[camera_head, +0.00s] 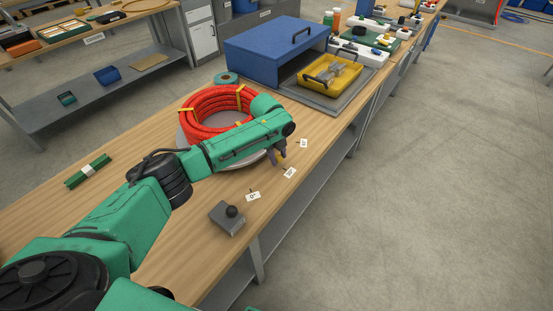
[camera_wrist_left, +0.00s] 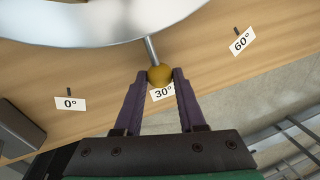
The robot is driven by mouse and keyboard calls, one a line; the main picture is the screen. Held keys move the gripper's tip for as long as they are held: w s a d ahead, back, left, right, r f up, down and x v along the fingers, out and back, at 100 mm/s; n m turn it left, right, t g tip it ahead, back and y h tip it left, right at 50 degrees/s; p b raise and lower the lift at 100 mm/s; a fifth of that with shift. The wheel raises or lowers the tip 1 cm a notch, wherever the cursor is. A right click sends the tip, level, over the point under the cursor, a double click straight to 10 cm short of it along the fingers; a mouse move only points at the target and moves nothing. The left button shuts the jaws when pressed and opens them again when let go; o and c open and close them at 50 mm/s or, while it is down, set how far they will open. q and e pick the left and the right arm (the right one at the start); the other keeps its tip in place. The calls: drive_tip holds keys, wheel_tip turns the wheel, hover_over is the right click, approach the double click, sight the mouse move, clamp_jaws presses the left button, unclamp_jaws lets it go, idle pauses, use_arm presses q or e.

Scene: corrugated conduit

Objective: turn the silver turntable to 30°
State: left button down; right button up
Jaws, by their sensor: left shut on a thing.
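The silver turntable (camera_head: 238,164) lies on the wooden bench under a red corrugated conduit coil (camera_head: 204,125); its rim (camera_wrist_left: 100,32) shows in the left wrist view. A rod runs out from the rim to a yellow ball knob (camera_wrist_left: 160,74). My left gripper (camera_head: 279,156) is shut on this knob, with one dark finger on each side. In the left wrist view the knob lies in line with the 30° label (camera_wrist_left: 162,93), partly covering it. The 0° label (camera_wrist_left: 70,104) is to the left and the 60° label (camera_wrist_left: 242,41) to the right. My right gripper is out of view.
A blue box (camera_head: 272,50) and a yellow tray (camera_head: 330,77) stand farther back. Bare bench lies left of the turntable.

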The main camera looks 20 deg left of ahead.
use_arm(q)
drive_tip(key=shift+w+a+r, duration=0.1)
drive_tip(key=shift+a, duration=0.05)
drive_tip(key=c, duration=0.5)
unclamp_jaws()
drive_tip(key=s+r, duration=0.1)
drive_tip(key=r, duration=0.3)
drive_tip(key=a+r+b, duration=0.1)
drive_tip(key=r, duration=0.4)
drive_tip(key=s+r, duration=0.1)
drive_tip(key=r, duration=0.4)
drive_tip(key=shift+s+a+r+b, duration=0.1)
drive_tip(key=shift+s+a+b, duration=0.15)
drive_tip(key=shift+s+b, duration=0.05)
